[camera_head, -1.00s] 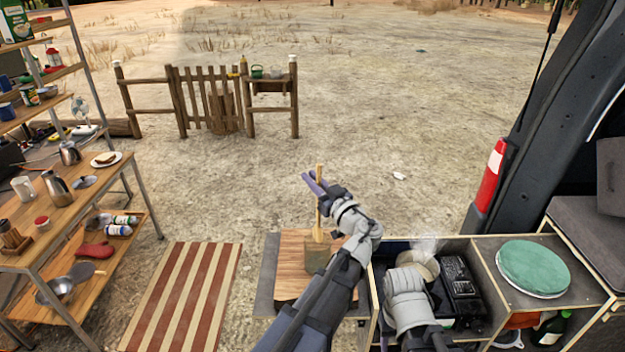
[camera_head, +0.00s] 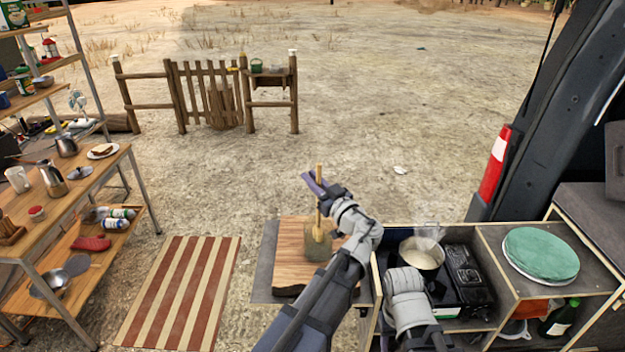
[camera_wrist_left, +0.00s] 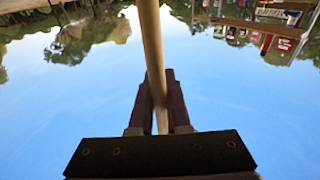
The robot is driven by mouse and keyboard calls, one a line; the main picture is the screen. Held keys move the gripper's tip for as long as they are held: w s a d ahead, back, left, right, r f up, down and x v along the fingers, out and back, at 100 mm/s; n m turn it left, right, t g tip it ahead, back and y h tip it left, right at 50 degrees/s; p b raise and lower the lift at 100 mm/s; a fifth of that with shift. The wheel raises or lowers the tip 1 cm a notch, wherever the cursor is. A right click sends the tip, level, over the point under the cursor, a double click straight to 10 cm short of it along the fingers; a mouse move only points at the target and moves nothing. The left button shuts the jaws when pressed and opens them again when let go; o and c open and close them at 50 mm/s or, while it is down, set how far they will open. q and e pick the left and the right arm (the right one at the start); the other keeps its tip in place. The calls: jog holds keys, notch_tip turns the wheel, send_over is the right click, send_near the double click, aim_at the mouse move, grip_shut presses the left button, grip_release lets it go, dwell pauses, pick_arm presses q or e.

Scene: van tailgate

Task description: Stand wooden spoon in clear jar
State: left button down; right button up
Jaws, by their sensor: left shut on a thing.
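The wooden spoon (camera_head: 319,210) is upright in the head view, with its wider end low. The clear jar (camera_head: 319,248) stands on a wooden board (camera_head: 290,255). The spoon's lower end overlaps the upper part of the jar and looks inside it; I cannot tell whether it touches the bottom. My left gripper (camera_head: 313,184) is shut on the spoon's handle, above the jar. In the left wrist view the handle (camera_wrist_left: 152,50) runs between the two fingers (camera_wrist_left: 160,100). My right arm shows at the lower right, but its fingers do not show.
Right of the board, a pot (camera_head: 422,255) sits on a black stove (camera_head: 465,280) in the van's unit. A green round lid (camera_head: 541,257) lies further right. A striped mat (camera_head: 180,292) and a wooden table with shelves (camera_head: 85,180) are at left. Open ground lies beyond.

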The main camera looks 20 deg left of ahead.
pick_arm(q)
jog(key=c, duration=0.8)
grip_release()
jog(key=shift+s, duration=0.1)
